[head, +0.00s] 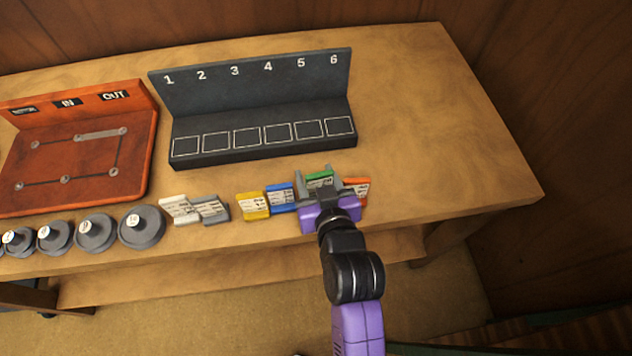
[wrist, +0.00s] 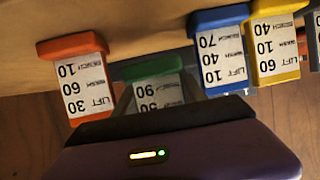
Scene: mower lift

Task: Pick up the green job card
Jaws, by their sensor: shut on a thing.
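The green job card (head: 320,176) is in the row of cards near the front edge of the table. It also shows in the wrist view (wrist: 152,68), with its green top edge and part of its white printed label visible; its lower part is hidden behind my gripper. My gripper (head: 323,182) is shut on the green card, with one finger on each side of it. I cannot tell whether the card is clear of the table.
The orange card (head: 362,184) and blue card (head: 281,196) stand close on either side. Yellow (head: 253,206), grey (head: 212,208) and white (head: 180,209) cards are further left. A dark rack (head: 250,82) numbered 1 to 6 stands behind. The table's right part is clear.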

